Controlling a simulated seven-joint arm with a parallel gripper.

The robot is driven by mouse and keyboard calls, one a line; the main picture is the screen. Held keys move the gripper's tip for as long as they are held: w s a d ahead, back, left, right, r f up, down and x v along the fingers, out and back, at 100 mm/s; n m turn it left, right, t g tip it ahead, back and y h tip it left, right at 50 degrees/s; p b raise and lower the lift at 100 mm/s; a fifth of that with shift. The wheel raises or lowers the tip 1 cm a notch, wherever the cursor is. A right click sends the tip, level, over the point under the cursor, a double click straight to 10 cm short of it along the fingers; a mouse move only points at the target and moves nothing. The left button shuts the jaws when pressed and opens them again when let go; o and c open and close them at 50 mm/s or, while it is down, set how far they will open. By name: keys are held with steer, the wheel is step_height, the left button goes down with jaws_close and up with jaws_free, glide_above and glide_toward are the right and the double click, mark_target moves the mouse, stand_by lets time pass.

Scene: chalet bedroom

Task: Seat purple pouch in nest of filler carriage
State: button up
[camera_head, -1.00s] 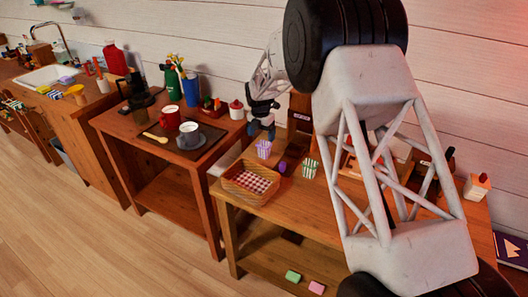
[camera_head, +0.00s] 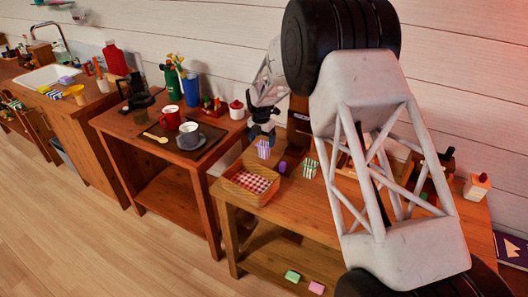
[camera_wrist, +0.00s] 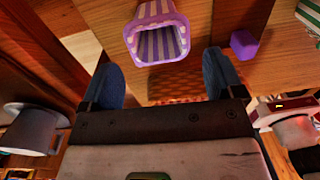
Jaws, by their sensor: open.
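The purple pouch, a purple-and-white striped open-topped packet (camera_head: 263,149), stands on the wooden table behind the basket. In the wrist view its wide mouth (camera_wrist: 160,47) faces the camera, near and roughly between the fingertips, with gaps at both sides. My gripper (camera_head: 262,136) is just above the pouch in the head view. In the wrist view its two blue fingers (camera_wrist: 163,68) are apart and hold nothing. I cannot clearly make out the filler carriage or its nest; my arm covers much of the table's right part.
A small purple block (camera_head: 283,167) and a green-striped pouch (camera_head: 310,168) stand right of the purple pouch. A basket with checkered cloth (camera_head: 232,186) sits at the table's front left. A side table (camera_head: 120,125) with a tray and mugs adjoins on the left.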

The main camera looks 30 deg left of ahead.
mark_target(263, 158)
steer(key=shift+d+f, duration=0.15)
steer(key=shift+f, duration=2.4)
steer(key=c, duration=1)
step_height(263, 158, up, 10)
